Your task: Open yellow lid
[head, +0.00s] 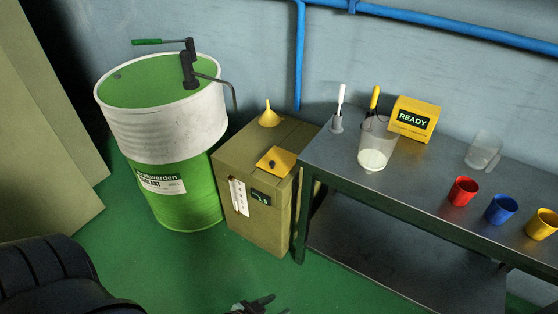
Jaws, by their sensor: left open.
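The yellow lid (285,158) is a small flat square plate with a dark knob near its middle. It lies flat on top of the olive-brown box (262,222), at the front right part of the top, in the head view. My left gripper (262,304) shows only in part at the bottom edge of the view. It is open and empty, apart from the lid and well below it in the picture. My right gripper is out of view.
A yellow funnel (269,119) stands on the box top behind the lid. A green and white drum (165,140) with a hand pump stands to the left. A metal table (420,180) with cups, a beaker and a yellow READY box (414,118) stands to the right. Green floor is clear in front.

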